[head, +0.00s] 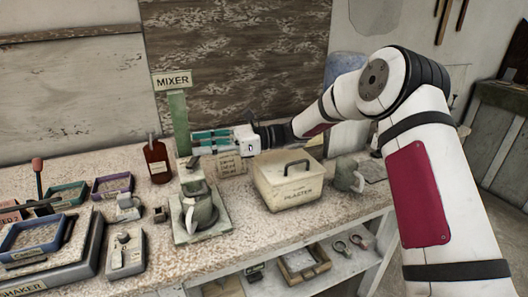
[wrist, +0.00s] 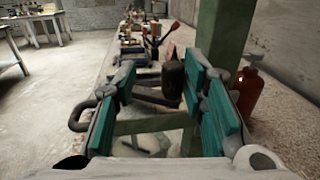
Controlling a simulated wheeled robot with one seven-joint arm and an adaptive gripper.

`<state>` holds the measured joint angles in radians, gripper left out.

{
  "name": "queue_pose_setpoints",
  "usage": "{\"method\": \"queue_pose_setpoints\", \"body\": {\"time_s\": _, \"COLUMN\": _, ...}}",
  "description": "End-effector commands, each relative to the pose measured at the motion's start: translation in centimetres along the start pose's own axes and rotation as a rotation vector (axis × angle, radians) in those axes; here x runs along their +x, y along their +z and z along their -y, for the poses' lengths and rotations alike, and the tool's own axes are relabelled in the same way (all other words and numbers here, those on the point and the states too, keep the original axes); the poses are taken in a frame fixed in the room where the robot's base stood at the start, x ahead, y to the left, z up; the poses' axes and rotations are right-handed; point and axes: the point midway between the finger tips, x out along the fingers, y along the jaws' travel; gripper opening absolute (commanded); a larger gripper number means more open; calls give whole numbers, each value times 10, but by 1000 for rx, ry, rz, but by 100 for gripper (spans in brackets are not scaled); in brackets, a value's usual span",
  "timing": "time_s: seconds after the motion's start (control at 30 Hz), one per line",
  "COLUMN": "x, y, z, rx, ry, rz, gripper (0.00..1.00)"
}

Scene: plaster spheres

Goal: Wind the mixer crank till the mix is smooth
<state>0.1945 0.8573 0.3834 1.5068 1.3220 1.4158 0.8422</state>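The mixer has a green post (head: 179,124) under a MIXER sign (head: 172,80), and a pale base plate (head: 218,226) with a grey handled pot (head: 204,211) on it. The post (wrist: 222,40) rises close on the right in the wrist view. My gripper (head: 208,142) is beside the post, above the pot. Its teal fingers are spread. In the wrist view a dark upright knob (wrist: 172,79), apparently the crank grip, shows between the open fingers (wrist: 168,100); I cannot tell whether they touch it.
A brown bottle (head: 157,160) stands behind left of the mixer. A plaster box (head: 288,188) with a handled lid and a grey jug (head: 347,175) stand to the right.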

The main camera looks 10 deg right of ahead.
Motion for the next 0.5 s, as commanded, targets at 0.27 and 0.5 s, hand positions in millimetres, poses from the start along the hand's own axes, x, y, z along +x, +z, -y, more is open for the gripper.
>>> {"method": "queue_pose_setpoints", "body": {"time_s": 0.27, "x": -5, "y": 4, "z": -10, "rx": 4, "ry": -154, "rz": 0, "gripper": 38}}
{"method": "queue_pose_setpoints", "body": {"time_s": 0.5, "x": -8, "y": 4, "z": -16, "rx": 4, "ry": -284, "rz": 1, "gripper": 38}}
